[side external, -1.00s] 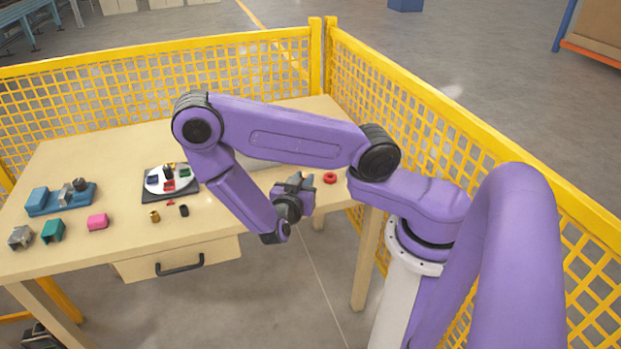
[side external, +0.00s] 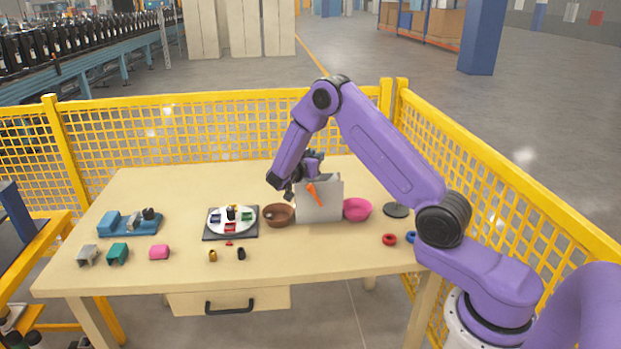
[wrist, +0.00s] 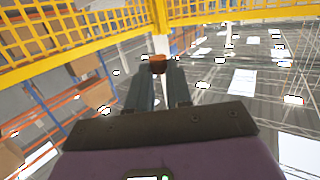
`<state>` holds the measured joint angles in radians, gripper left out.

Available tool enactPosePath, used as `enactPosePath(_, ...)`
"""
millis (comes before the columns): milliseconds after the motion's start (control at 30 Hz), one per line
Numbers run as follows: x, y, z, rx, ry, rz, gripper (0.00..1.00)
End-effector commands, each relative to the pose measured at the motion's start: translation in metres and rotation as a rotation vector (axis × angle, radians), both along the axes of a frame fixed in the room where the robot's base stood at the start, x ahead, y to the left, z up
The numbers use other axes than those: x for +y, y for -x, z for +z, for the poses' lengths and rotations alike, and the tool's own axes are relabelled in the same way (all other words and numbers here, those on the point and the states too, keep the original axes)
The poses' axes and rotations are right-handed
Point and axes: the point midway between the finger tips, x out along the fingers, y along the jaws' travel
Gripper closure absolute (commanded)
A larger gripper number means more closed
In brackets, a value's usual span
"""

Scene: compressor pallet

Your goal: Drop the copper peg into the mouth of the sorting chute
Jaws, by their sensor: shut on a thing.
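The copper peg (side external: 314,194) shows as an orange, slanted piece at my gripper, in front of the grey upright panel. My gripper (side external: 310,183) is shut on it and holds it raised above the table. In the wrist view, the peg's orange-brown end (wrist: 157,62) shows between the fingertips of my gripper (wrist: 157,73). The grey panel (side external: 319,212) stands between a brown bowl and a pink bowl. I cannot tell whether this panel is part of the sorting chute, and I see no clear chute mouth. My arm and the peg cover the panel's upper part.
The brown bowl (side external: 278,215) and pink bowl (side external: 357,209) flank the panel. A round white dial (side external: 219,227) on a dark base holds coloured blocks. Red rings (side external: 389,239) lie right. Small blocks (side external: 117,254) lie at left front. Yellow mesh fence (side external: 230,130) borders the table.

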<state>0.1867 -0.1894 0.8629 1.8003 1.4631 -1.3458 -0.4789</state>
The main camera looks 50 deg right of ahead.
Motion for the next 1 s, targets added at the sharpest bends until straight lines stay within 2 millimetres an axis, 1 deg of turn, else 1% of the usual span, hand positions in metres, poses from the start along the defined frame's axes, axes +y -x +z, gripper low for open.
enactPosePath(100,-0.006,-0.001,0.003,-0.001,0.000,-0.005,1.00)
enactPosePath(533,-0.006,-0.001,0.004,-0.001,0.003,-0.003,1.00)
enactPosePath(1000,-0.006,-0.001,-0.039,0.001,0.002,-0.004,1.00)
